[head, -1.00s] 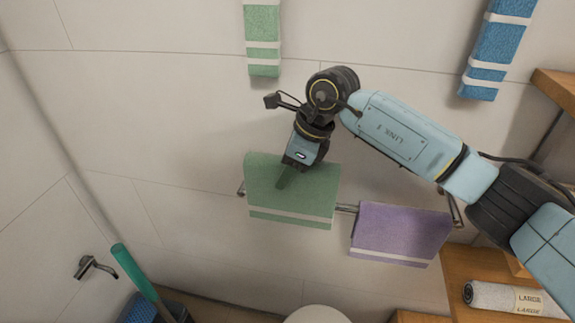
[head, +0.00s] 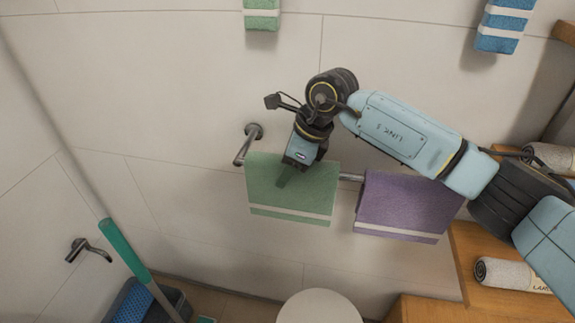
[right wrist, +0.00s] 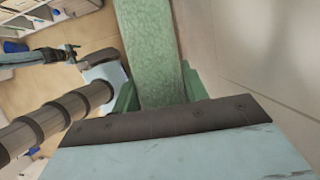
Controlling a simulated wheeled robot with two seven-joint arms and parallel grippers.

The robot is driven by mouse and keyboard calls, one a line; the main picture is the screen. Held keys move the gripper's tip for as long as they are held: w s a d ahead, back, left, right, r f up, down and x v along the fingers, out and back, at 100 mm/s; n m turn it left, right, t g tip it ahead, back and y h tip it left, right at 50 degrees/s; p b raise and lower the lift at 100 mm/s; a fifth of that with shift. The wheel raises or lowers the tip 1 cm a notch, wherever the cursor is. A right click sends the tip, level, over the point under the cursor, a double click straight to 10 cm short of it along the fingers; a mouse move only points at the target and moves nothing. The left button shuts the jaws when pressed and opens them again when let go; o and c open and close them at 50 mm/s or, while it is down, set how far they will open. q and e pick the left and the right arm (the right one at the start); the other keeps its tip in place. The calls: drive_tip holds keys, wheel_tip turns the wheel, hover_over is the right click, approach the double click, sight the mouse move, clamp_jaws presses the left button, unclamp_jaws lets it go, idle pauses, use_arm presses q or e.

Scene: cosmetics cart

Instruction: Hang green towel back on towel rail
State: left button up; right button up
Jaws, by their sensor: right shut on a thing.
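The green towel (head: 290,190) with a white stripe hangs flat below my right gripper (head: 287,175), which is shut on its upper part. In the right wrist view the towel (right wrist: 152,50) runs between the two green fingers of the gripper (right wrist: 158,92). The metal towel rail (head: 350,178) shows to the right of the green towel, and its left end and wall mount (head: 245,147) show at the upper left. The towel covers the rail between; I cannot tell whether it touches it.
A purple towel (head: 405,205) hangs on the right part of the rail. Another green towel (head: 262,15) and a blue towel (head: 503,25) hang higher on the wall. A wooden shelf with a rolled towel (head: 505,273) is at right. A green-handled tool (head: 125,250) stands at left.

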drive_tip(key=shift+f, duration=0.1)
use_arm(q)
drive_tip(key=shift+a, duration=0.3)
use_arm(e)
drive_tip(key=o, duration=1.4)
use_arm(q)
drive_tip(key=shift+w+d, duration=0.25)
drive_tip(key=shift+d, duration=0.1)
use_arm(e)
drive_tip(key=shift+o, duration=0.2)
